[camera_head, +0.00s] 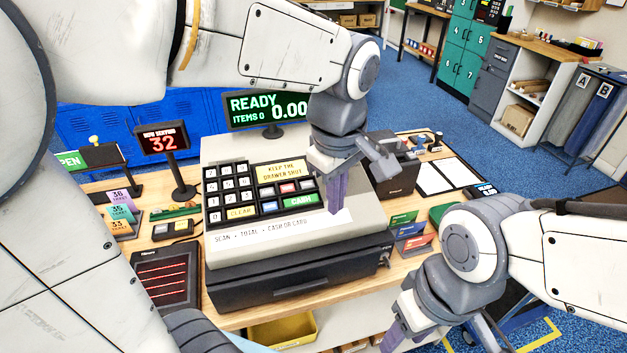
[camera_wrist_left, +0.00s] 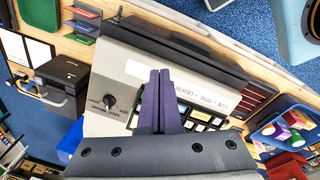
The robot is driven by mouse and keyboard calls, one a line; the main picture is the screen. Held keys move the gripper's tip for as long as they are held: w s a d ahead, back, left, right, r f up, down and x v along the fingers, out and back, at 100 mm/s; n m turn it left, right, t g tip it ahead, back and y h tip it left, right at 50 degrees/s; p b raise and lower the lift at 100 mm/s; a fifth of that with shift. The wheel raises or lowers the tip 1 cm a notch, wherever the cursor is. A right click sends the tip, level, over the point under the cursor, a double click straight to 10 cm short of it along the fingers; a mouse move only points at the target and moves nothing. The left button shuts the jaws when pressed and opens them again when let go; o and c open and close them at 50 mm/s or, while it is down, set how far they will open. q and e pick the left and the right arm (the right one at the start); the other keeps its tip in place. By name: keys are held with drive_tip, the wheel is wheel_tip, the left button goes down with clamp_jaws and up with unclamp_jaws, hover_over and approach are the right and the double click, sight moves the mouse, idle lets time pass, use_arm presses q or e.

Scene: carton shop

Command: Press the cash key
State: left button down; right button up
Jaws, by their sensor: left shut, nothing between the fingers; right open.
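The green CASH key (camera_head: 298,201) sits at the lower right of the black keypad (camera_head: 227,201) on the cash register (camera_head: 300,240). Its label is readable in the head view. My left gripper (camera_head: 338,205) is shut and empty, purple fingers pointing down just right of the CASH key. I cannot tell how far its tips are above the register top. In the left wrist view the shut fingers (camera_wrist_left: 160,85) reach over the register top, with keypad keys (camera_wrist_left: 205,118) beside them; the CASH key cannot be made out there. My right gripper (camera_head: 393,335) is low at the front right, open, partly cut off.
The display (camera_head: 268,108) reads READY, ITEMS 0, 0.00. A NOW SERVING 32 sign (camera_head: 165,140) and a scanner (camera_head: 165,278) stand left of the register. A dark card reader-like box (camera_head: 395,175) and coloured cards (camera_head: 410,235) are at its right.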

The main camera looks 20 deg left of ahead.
sight(301, 200)
use_arm(q)
drive_tip(key=w+a+r+n+y, duration=0.1)
drive_tip(key=w+a+r+n, duration=0.3)
drive_tip(key=n, duration=0.8)
drive_tip(key=w+a, duration=0.2)
drive_tip(key=a, duration=0.1)
drive_tip(key=shift+w+a+r+n+b, duration=0.2)
drive_tip(key=shift+w+a+n+b, duration=0.1)
drive_tip(key=shift+w+a+b, duration=0.1)
drive_tip(key=f, duration=0.4)
drive_tip(key=w+a+f+p, duration=0.1)
drive_tip(key=f, duration=0.4)
drive_tip(key=w+f+p, duration=0.1)
drive_tip(key=f, duration=0.3)
drive_tip(key=shift+w+a+f, duration=0.2)
drive_tip(key=shift+a+f, duration=0.1)
drive_tip(key=shift+f, duration=0.05)
